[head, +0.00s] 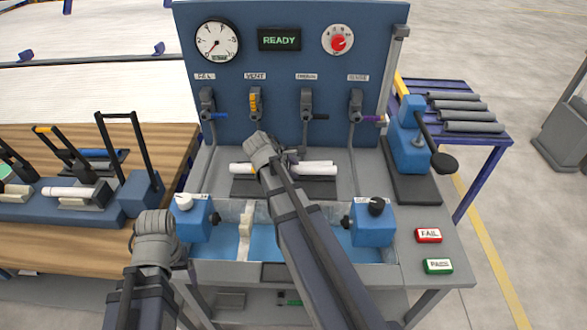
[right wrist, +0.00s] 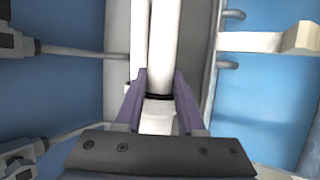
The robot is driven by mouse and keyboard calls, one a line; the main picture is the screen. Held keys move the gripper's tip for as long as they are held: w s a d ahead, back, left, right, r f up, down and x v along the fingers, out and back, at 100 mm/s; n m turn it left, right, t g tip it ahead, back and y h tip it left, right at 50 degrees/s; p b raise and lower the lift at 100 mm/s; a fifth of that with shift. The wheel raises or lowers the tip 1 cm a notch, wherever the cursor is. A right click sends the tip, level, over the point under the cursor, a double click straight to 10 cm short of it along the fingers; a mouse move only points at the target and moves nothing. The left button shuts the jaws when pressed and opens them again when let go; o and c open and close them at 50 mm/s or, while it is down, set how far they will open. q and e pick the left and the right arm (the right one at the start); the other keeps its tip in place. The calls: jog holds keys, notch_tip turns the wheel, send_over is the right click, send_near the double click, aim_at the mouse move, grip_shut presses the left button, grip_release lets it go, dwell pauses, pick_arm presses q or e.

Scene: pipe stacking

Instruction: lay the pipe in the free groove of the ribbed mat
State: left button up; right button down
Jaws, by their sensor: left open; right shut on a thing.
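My right gripper (head: 264,150) reaches over the middle of the test bench. In the right wrist view (right wrist: 160,88) its two purple fingers are shut on a white pipe (right wrist: 164,45) with a dark ring near its end. A second white pipe (right wrist: 140,40) lies close alongside it. In the head view white pipe ends (head: 318,168) show to either side of my gripper, over the dark ribbed mat (head: 300,188). My arm hides the middle, and I cannot tell whether the held pipe touches the mat. My left gripper (head: 155,235) is open and empty, low at the left.
A trough with blue inside (head: 330,240) and two blue clamp blocks (head: 374,222) lies in front of the mat. A gauge panel with valves (head: 285,60) stands behind. A blue press (head: 410,140) stands at right; a wooden table with fixtures (head: 60,235) at left.

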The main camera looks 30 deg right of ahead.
pick_arm(q)
jog(key=shift+f+b, duration=2.5)
jog(key=shift+f, duration=0.4)
pick_arm(e)
jog(key=shift+f, duration=2.9)
pick_arm(q)
jog(key=shift+f, duration=0.15)
pick_arm(e)
jog(key=shift+f, duration=0.2)
jog(key=shift+c, duration=2.2)
grip_release()
jog(key=shift+s, duration=0.1)
jog(key=shift+a+r, duration=0.1)
jog(key=shift+a, duration=0.05)
jog(key=p+v, duration=0.6)
jog(key=v, duration=0.1)
jog(key=shift+r, duration=0.35)
pick_arm(q)
notch_tip(320, 180, up, 6)
pick_arm(e)
jog(key=shift+a, duration=0.1)
pick_arm(q)
jog(key=shift+a, duration=0.1)
pick_arm(e)
jog(key=shift+f, duration=0.1)
